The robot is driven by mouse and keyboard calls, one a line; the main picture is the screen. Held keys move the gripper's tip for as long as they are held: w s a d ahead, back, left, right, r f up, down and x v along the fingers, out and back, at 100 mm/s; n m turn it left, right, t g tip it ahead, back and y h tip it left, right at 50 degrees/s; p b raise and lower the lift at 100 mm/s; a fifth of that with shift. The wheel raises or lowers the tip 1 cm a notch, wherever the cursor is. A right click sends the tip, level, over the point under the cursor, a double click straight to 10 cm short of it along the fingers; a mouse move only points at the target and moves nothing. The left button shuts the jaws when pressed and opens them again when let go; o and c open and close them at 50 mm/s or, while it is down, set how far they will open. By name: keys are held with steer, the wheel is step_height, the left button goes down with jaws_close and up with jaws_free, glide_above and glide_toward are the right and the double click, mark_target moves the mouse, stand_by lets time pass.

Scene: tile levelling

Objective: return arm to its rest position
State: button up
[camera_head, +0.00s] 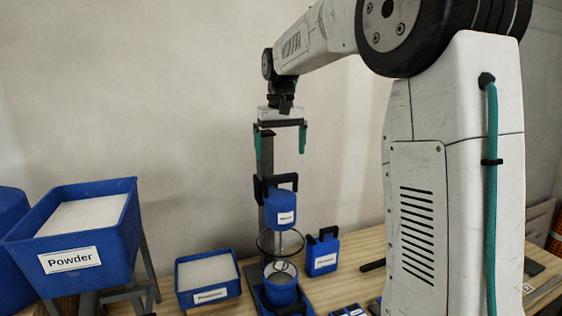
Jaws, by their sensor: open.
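My gripper (281,140) hangs from the end of my arm with its two teal fingers pointing down and spread apart. It is open, and nothing shows between the fingers. It is above a blue labelled container (281,207), which is held at a dark upright stand (268,160). The fingertips are apart from the container.
A blue bin of white powder labelled "Powder" (70,262) stands on a frame at the left. A smaller blue tray (207,279) of white material sits beside it. A blue can (322,254) stands right of the stand. A blue cup (280,289) is below the container. The wall behind is bare.

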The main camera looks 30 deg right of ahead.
steer(key=shift+r, duration=0.65)
steer(key=shift+f, duration=0.3)
steer(key=s+a+f, duration=0.3)
steer(key=s+a, duration=0.1)
steer(key=s, duration=0.7)
steer(key=s+a+f+n+t, duration=0.1)
steer(key=s+a+f, duration=0.2)
steer(key=s, duration=0.9)
steer(key=s+a+f+n, duration=0.1)
steer(key=s+a+f, duration=0.2)
steer(key=s, duration=0.8)
steer(key=shift+s+a+f, duration=0.15)
steer(key=shift+a+f, duration=0.1)
steer(key=shift+a, duration=0.85)
